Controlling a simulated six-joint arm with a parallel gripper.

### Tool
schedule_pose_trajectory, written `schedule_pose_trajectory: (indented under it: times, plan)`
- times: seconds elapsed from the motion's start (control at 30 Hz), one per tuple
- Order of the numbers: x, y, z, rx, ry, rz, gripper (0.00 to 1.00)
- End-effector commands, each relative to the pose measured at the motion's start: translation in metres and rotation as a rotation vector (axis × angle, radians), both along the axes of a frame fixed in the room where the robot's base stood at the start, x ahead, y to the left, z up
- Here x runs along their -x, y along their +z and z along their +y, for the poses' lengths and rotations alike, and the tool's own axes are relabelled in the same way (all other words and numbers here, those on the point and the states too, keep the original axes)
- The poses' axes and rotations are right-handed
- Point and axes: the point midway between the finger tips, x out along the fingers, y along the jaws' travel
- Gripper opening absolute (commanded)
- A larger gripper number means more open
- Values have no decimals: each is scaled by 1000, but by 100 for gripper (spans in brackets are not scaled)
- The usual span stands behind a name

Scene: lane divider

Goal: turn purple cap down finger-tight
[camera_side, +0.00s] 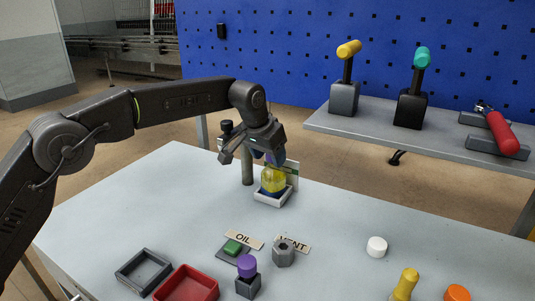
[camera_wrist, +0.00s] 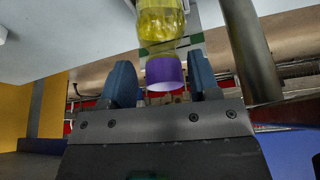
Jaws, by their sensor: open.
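A clear bottle of yellow liquid (camera_side: 273,181) stands upright in a white-rimmed holder (camera_side: 284,198) near the table's far edge. The purple cap (camera_wrist: 165,74) sits at the bottle's mouth; in the side view it is mostly hidden by my gripper. My gripper (camera_wrist: 160,82) is open around the cap, with one blue finger on each side. Gaps show between both fingers and the cap in the wrist view. The bottle (camera_wrist: 160,22) also shows there. How far the cap is threaded cannot be told.
A grey post (camera_side: 247,166) stands just left of the bottle. A second purple-topped piece (camera_side: 247,267), a red tray (camera_side: 186,284), a grey tray (camera_side: 143,271), a hex nut (camera_side: 284,252) and a white cap (camera_side: 377,246) are nearer the front.

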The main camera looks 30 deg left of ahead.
Motion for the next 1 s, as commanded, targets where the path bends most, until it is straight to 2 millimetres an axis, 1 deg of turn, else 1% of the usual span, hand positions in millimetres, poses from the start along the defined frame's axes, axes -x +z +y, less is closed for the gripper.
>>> schedule_pose_trajectory:
  times: [0.3,0.53,0.73,0.77,1.0]
  plan:
    - [0,0,0,0,31,0,56]
    - [0,0,-4,0,161,0,56]
    - [0,0,-4,0,177,0,56]
    - [0,0,-4,0,177,0,55]
    - [0,0,-4,0,175,0,32]
